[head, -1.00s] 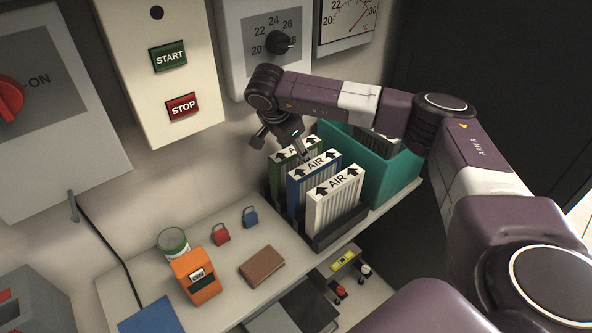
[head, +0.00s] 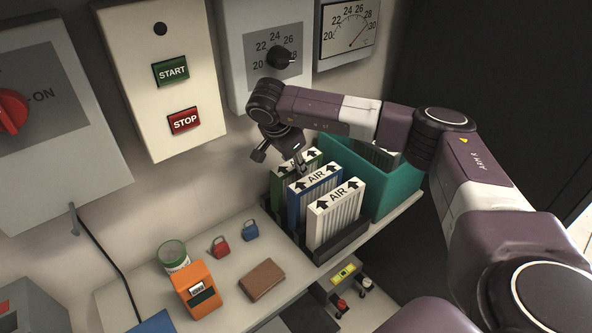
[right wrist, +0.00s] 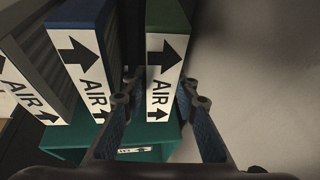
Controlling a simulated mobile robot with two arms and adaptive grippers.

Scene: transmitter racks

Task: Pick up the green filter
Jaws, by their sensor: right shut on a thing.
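The green filter (head: 280,193) stands upright at the back of a row of three filters, nearest the wall. Its white top label with black arrows also shows in the right wrist view (right wrist: 163,75). My right gripper (head: 299,165) comes down on it from above. In the right wrist view my right gripper (right wrist: 158,95) has one finger on each side of the green filter, shut on it. The blue filter (head: 294,205) and the white filter (head: 333,225) stand in front of it. My left gripper is not in view.
A dark rack (head: 342,246) holds the filters on the shelf. A teal bin (head: 395,185) stands right beside them. A red padlock (head: 220,247), blue padlock (head: 250,231), brown wallet (head: 262,279), orange device (head: 196,291) and green-lidded jar (head: 173,255) lie to the left.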

